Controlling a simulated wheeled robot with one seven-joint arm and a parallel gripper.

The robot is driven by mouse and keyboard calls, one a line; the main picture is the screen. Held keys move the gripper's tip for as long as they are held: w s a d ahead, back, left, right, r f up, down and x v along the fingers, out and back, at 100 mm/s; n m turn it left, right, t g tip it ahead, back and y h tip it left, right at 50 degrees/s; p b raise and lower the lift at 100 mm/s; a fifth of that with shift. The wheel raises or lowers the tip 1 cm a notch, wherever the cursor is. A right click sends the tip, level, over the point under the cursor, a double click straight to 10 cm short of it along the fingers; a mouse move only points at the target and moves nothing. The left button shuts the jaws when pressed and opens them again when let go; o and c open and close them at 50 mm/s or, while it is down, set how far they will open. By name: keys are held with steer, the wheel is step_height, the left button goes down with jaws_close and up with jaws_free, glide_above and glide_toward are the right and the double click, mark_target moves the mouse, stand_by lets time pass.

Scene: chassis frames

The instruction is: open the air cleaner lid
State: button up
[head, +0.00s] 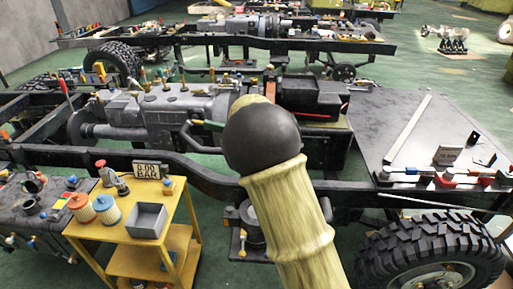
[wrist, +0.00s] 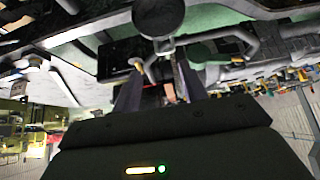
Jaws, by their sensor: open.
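My gripper (wrist: 160,88) shows in the wrist view with its two fingers apart and nothing seen between them. In the head view my own arm, with its dark round joint, hides the gripper. A dark round disc (wrist: 158,15), which may be the air cleaner lid, is at the top of the wrist view, beyond the fingertips and apart from them. A short stem or bracket shows by it. I cannot tell whether it is shut or has a handle. In the head view the matching spot on the engine (head: 185,110) is partly behind my arm.
A yellow cart (head: 140,195) with filters (head: 104,207) and a grey tray (head: 147,220) stands at lower left. A large tyre (head: 432,250) and a dark flat deck (head: 400,125) are at right. Chassis rails surround my arm.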

steer(key=shift+g, duration=0.4)
steer(key=s+d, duration=0.1)
steer(key=s, duration=0.1)
steer(key=s+d, duration=0.1)
steer(key=d, duration=0.1)
steer(key=shift+s+d+f, duration=0.2)
steer(key=shift+s+d, duration=0.1)
steer(key=shift+s, duration=0.1)
steer(key=c, duration=0.7)
steer(key=shift+g+y, duration=0.3)
steer(key=shift+g, duration=0.4)
steer(key=s+d, duration=0.1)
steer(key=s, duration=0.1)
steer(key=s+d, duration=0.1)
steer(key=s, duration=0.2)
steer(key=s+d, duration=0.2)
steer(key=shift+s+f, duration=0.25)
steer(key=shift+s, duration=0.15)
jaws_close()
steer(key=s+d+g, duration=0.1)
steer(key=s, duration=0.9)
steer(key=s+d+f+n+g, duration=0.1)
steer(key=s+d, duration=0.1)
steer(key=s, duration=0.9)
steer(key=shift+s+d+f, duration=0.15)
steer(key=shift+d+f, duration=0.05)
steer(key=shift+d, duration=0.1)
steer(key=shift+a, duration=0.15)
